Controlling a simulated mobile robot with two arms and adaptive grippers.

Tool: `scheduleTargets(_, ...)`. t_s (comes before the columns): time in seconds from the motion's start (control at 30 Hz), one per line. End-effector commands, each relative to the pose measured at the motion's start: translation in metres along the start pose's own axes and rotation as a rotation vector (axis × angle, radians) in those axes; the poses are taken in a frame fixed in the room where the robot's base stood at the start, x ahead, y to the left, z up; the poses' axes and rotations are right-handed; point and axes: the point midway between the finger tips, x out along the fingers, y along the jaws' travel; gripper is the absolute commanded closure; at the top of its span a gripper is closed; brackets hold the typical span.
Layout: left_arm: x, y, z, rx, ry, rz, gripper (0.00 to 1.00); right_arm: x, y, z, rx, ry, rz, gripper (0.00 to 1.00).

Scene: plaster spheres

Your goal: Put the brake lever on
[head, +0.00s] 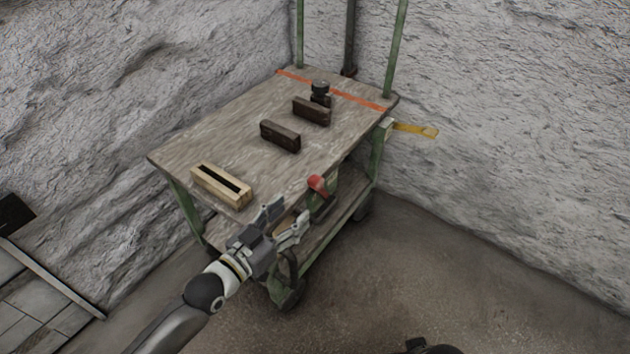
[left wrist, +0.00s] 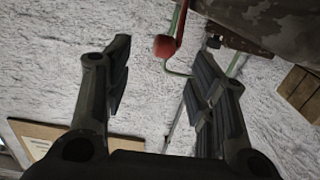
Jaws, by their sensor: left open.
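The brake lever (head: 317,183) shows as a red knob at the near right edge of the wheeled cart (head: 215,140). In the left wrist view the red knob (left wrist: 165,47) sits ahead, between the lines of the two fingers, with a green rod by it. My left gripper (head: 287,215) is open and empty, close to the knob on its lower left in the head view and not seen touching it. The lower part of the lever is hard to make out against the cart frame.
On the cart top lie a pale slotted wooden block (head: 222,186), two dark blocks (head: 280,135) (head: 311,111) and a small black round object (head: 320,87). A yellow bar (head: 415,130) sticks out right.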

Motion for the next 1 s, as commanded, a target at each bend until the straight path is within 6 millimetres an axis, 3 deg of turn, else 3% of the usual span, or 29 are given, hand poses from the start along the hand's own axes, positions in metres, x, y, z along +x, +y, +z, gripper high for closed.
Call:
scheduleTargets(0.27,0.012,-0.009,-0.008,0.005,0.057,-0.006,0.48,0.003,0.000,0.001,0.000,0.000,0.000,0.59)
scheduleTargets(0.7,0.088,-0.009,-0.012,0.006,0.056,-0.005,0.48,-0.037,0.002,-0.008,0.003,0.023,0.004,0.59)
scheduleTargets(1.0,0.111,-0.009,-0.013,0.005,0.053,-0.006,0.48,-0.055,0.003,-0.010,0.004,0.030,0.005,0.59)
